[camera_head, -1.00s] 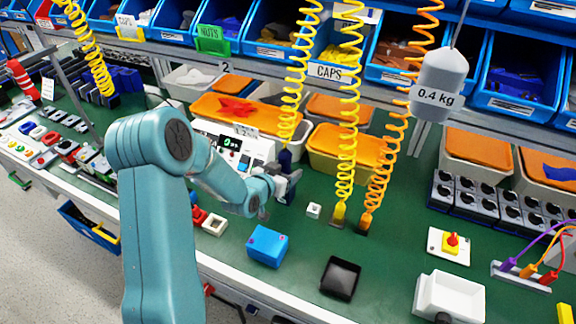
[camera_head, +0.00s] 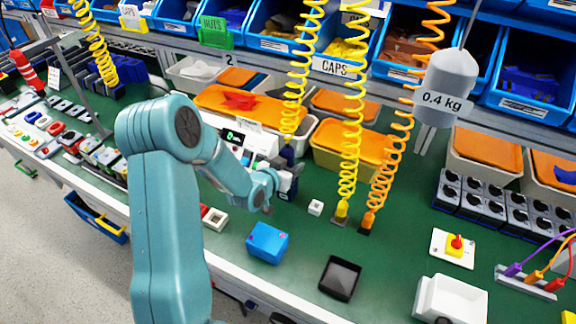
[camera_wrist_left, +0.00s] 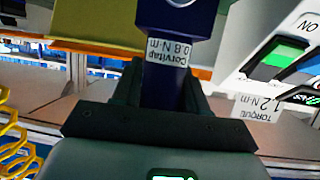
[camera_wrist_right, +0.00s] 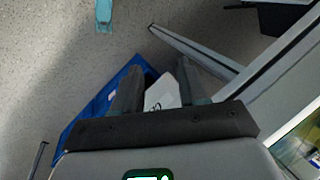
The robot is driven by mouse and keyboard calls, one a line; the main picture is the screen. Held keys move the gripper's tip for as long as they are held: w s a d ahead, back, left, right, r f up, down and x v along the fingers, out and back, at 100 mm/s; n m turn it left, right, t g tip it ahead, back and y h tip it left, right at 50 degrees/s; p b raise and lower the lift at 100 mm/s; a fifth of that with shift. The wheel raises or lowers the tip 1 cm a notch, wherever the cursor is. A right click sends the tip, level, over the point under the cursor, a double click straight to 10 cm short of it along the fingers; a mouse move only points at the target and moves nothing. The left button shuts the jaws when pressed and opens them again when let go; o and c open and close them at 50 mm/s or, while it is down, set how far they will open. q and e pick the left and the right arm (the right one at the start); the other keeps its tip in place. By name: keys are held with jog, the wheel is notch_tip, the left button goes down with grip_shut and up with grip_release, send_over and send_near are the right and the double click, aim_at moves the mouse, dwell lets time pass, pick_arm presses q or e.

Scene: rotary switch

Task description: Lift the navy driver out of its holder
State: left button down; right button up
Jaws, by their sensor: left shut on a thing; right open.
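The navy driver (camera_head: 287,158) stands about upright at the back of the green bench, under a yellow coiled cord. My left gripper (camera_head: 284,184) is shut around its body. In the left wrist view the navy driver (camera_wrist_left: 178,22) sits between the two dark fingers (camera_wrist_left: 165,88), with a white label reading 0.8 N·m.
A white torque unit (camera_head: 240,140) stands behind my left arm. A blue box (camera_head: 267,243), a black tray (camera_head: 340,278) and a hanging 0.4 kg weight (camera_head: 446,85) are nearby.

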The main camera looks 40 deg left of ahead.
pick_arm(q)
jog(key=shift+r, duration=0.1)
notch_tip(320, 180, up, 20)
dwell(0.5)
